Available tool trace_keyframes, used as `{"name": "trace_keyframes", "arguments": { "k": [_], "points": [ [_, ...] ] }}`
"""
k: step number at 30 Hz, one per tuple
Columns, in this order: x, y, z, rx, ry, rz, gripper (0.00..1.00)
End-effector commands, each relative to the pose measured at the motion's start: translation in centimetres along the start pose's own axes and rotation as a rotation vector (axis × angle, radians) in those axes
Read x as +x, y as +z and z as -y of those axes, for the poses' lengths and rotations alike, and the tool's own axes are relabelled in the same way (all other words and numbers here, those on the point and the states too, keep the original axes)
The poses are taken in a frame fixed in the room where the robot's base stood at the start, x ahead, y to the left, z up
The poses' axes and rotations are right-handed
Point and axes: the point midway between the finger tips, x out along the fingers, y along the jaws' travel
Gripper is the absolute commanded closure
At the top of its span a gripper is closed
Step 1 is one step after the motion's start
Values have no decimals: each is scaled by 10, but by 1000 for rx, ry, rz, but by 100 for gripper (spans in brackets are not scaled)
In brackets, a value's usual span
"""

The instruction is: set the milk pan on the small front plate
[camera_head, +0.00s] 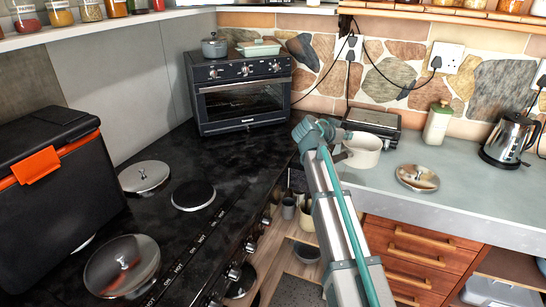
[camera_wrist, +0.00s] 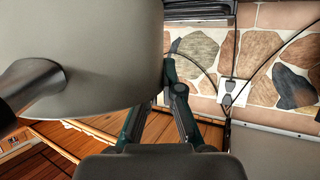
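The milk pan (camera_head: 364,151) is cream-coloured and upright, at the left end of the grey counter. I cannot tell whether it rests there or is just above it. In the wrist view the pan (camera_wrist: 95,55) fills the upper left, with its metal handle (camera_wrist: 30,88) pointing left. My gripper (camera_head: 337,134) is at the pan's left side in the head view. Its teal fingers meet the pan's edge in the wrist view, with their tips partly hidden, so its grip is unclear. The small front plate (camera_head: 193,195) is a bare, dark round hotplate on the black hob.
Metal lids cover hob spots behind (camera_head: 144,177) and left of the plate (camera_head: 122,267). Another lid (camera_head: 417,178) lies on the counter. A toaster oven (camera_head: 243,92), a black grill (camera_head: 373,120), a bottle (camera_head: 437,123) and a kettle (camera_head: 508,138) stand around. A black box (camera_head: 55,200) is at left.

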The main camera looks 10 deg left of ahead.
Motion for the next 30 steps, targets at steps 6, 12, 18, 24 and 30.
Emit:
{"name": "trace_keyframes", "arguments": {
  "k": [6,12,18,24,30],
  "points": [
    [-31,2,25,-18,-45,-2,100],
    [-102,26,62,-61,-148,-6,100],
    [-183,67,99,-132,-323,-14,100],
    [-266,109,127,-224,-547,-24,100],
    [-354,147,142,-329,-803,-37,100]
  ]
}}
